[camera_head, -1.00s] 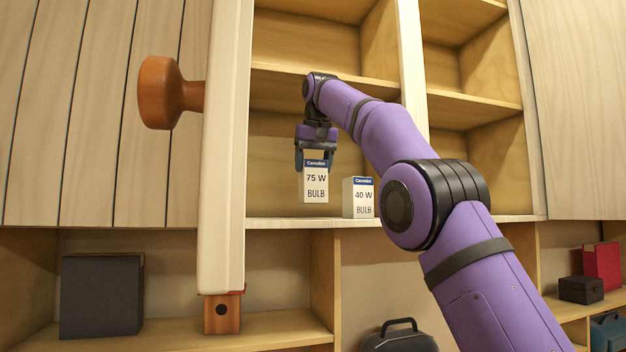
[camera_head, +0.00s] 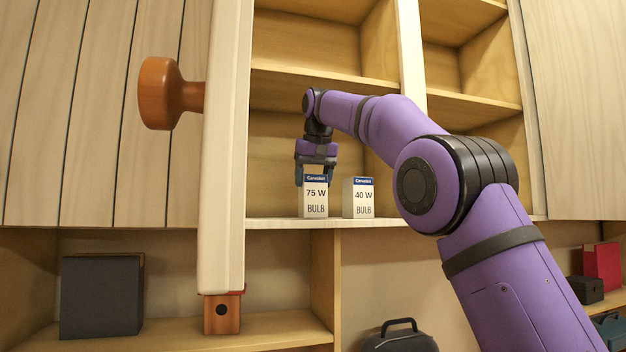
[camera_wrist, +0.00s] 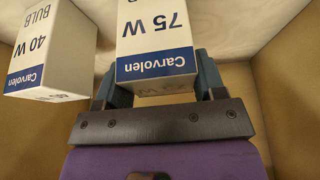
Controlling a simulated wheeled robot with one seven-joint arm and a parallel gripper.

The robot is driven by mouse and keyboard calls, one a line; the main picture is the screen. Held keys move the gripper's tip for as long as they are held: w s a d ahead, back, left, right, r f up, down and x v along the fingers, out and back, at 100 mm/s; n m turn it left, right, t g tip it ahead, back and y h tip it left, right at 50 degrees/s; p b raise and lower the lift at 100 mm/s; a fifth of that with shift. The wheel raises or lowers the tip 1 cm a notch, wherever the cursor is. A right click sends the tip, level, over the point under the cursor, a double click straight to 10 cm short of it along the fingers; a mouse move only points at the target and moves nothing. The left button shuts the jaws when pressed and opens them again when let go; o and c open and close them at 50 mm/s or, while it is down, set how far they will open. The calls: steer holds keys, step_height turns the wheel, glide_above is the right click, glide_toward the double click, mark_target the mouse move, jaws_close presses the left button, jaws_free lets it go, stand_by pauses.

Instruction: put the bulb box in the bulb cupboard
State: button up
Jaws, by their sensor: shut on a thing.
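The 75 W bulb box (camera_head: 316,198), white with a blue band, is upright at the lower shelf of the open cupboard (camera_head: 285,223). My gripper (camera_head: 316,176) is shut on its top from above. The box's base is at the shelf's level, near the front edge; I cannot tell for certain whether it touches. In the wrist view the 75 W box (camera_wrist: 157,45) sits between the fingers (camera_wrist: 158,88). A 40 W bulb box (camera_head: 358,198) stands to its right, apart from it; it also shows in the wrist view (camera_wrist: 50,50).
An open cupboard door (camera_head: 225,150) with a round wooden knob (camera_head: 160,93) stands left of the gripper. An upright divider (camera_head: 411,60) is to the right. A dark box (camera_head: 101,297) and a black case (camera_head: 400,338) are below. The shelf behind the boxes looks clear.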

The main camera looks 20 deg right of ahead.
steer(key=shift+f, duration=0.1)
steer(key=o, duration=0.9)
steer(key=shift+o, duration=0.2)
steer(key=shift+v, duration=2.6)
steer(key=s, duration=1.2)
